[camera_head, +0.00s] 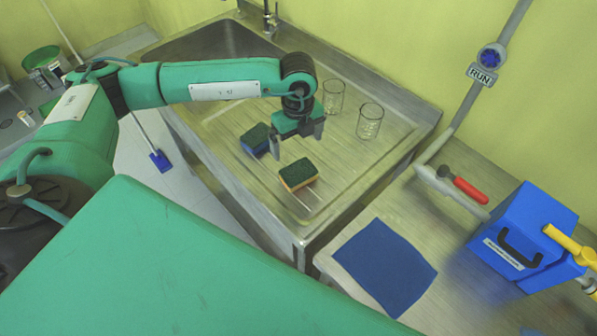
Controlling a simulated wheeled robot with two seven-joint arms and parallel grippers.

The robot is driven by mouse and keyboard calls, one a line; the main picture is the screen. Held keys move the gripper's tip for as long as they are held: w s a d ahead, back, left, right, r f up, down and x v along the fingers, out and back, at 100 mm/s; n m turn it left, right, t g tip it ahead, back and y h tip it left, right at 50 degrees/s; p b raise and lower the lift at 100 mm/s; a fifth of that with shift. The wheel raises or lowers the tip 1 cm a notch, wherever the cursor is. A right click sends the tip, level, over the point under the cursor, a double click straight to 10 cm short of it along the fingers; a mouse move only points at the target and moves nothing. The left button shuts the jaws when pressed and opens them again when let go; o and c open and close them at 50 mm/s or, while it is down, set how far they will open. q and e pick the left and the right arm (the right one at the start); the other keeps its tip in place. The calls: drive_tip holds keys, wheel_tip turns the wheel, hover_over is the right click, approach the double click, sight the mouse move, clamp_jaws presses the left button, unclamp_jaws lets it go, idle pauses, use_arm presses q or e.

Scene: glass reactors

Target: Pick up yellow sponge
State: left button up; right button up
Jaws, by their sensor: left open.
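The yellow sponge (299,176), with a dark green top, lies on the ribbed drainboard of the steel sink, near its front. My left gripper (297,143) is open and empty. It points down just above and behind the yellow sponge in the picture, apart from it. A blue sponge (257,139) with a dark green top lies to the left of the gripper, partly hidden behind a finger. My right gripper is out of view.
Two clear glasses (333,97) (370,121) stand behind and right of the gripper. The sink basin (215,45) is at the back left. A blue cloth (385,265), a blue box (525,235) and a red-handled valve (470,190) are to the right.

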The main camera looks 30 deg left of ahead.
use_arm(q)
drive_tip(key=p, duration=0.2)
hover_over(297, 170)
drive_tip(key=f, duration=0.5)
drive_tip(key=shift+w+f, duration=0.25)
drive_tip(key=shift+f, duration=0.35)
drive_tip(key=f, duration=0.1)
drive_tip(key=f+p, duration=0.2)
drive_tip(key=f, duration=0.1)
drive_tip(key=shift+s, duration=0.25)
drive_tip(key=shift+f, duration=0.4)
drive_tip(key=c, duration=0.8)
